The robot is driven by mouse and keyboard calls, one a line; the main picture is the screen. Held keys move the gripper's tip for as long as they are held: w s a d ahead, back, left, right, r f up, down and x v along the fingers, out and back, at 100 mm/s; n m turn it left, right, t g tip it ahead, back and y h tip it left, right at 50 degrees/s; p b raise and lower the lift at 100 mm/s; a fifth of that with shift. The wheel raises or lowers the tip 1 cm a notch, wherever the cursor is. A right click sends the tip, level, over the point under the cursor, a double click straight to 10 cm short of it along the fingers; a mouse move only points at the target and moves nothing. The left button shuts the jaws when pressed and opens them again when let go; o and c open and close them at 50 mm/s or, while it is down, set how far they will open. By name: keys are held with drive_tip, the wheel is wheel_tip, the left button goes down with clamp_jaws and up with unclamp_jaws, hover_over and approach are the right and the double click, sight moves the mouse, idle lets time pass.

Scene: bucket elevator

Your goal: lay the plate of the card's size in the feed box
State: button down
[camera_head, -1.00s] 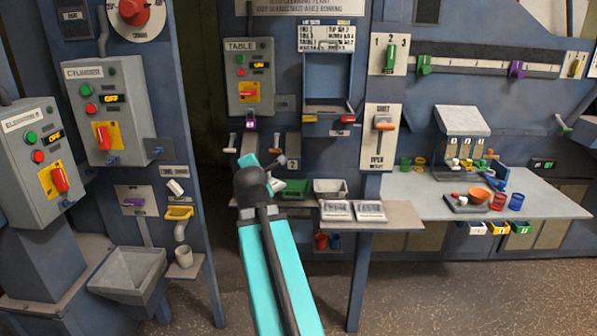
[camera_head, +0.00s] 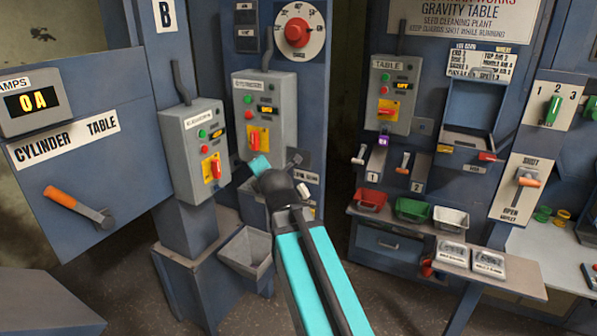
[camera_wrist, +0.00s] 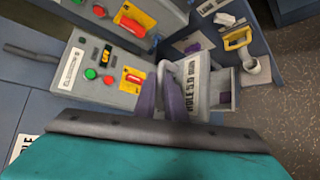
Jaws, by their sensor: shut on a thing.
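The plate is held above the floor, in front of a grey open hopper. In the head view, my gripper (camera_head: 259,165) is in front of the control boxes, and the plate is hidden. No box carries a readable feed box label.
The grey hopper (camera_head: 247,252) stands low, left of my arm. The elevator control box (camera_head: 195,150) and another control box (camera_head: 260,112) are close by. Red bin (camera_head: 371,199), green bin (camera_head: 412,209) and white bin (camera_head: 450,218) sit on a shelf at right.

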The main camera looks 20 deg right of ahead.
drive_tip(key=w+a+r+n+y+p, duration=0.1)
drive_tip(key=a+r, duration=0.1)
drive_tip(key=a, duration=0.6)
drive_tip(key=shift+y+p, duration=0.3)
drive_tip(key=shift+p, duration=0.05)
drive_tip(key=shift+r, duration=0.1)
